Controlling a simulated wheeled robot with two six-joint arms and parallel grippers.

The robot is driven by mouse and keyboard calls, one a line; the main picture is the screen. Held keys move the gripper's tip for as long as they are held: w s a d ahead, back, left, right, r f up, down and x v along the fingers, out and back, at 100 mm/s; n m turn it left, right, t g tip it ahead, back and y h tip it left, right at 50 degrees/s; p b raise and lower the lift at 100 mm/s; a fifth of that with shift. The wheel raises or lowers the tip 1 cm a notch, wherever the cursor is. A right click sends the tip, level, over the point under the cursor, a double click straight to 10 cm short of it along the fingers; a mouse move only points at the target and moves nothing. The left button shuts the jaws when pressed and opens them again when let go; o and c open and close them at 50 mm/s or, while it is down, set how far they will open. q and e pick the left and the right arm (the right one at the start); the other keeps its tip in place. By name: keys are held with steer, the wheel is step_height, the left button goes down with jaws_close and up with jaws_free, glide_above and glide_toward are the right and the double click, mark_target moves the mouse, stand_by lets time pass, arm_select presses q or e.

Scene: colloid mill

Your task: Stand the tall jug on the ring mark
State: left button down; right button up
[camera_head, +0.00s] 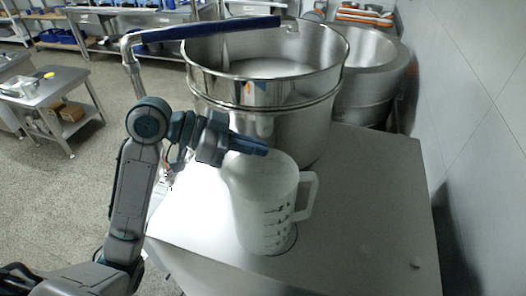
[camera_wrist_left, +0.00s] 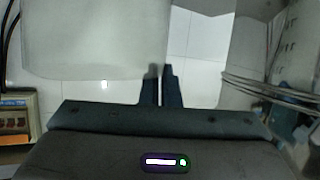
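The tall jug (camera_head: 266,205) is translucent white with dark scale marks and a handle on its right. It stands upright on the table. A thin dark arc of the ring mark (camera_head: 291,246) shows at the right of its base; the rest is hidden under or behind the jug. My left gripper (camera_head: 262,149) is at the jug's top edge, overlapping it in the head view; I cannot tell if they touch. In the left wrist view, its fingers (camera_wrist_left: 161,85) are nearly together, with only a narrow gap and nothing visible in it. My right gripper is out of view.
A large steel bowl (camera_head: 312,125) with a blue-covered bar (camera_head: 215,30) stands behind the jug. Another steel vessel (camera_head: 372,75) is behind it. The grey tabletop (camera_head: 370,195) is mostly clear to the right, beside a tiled wall (camera_head: 470,90).

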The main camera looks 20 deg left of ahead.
arm_select(q)
steer(key=f+b, duration=0.1)
steer(key=w+d+f+b, duration=0.1)
steer(key=w+f+b, duration=0.1)
steer(key=shift+w+d+f, duration=0.15)
steer(key=shift+d+f, duration=0.15)
steer(key=shift+f, duration=0.2)
steer(key=shift+f+b, duration=0.1)
steer(key=shift+b, duration=0.2)
steer(key=c, duration=1.7)
jaws_free()
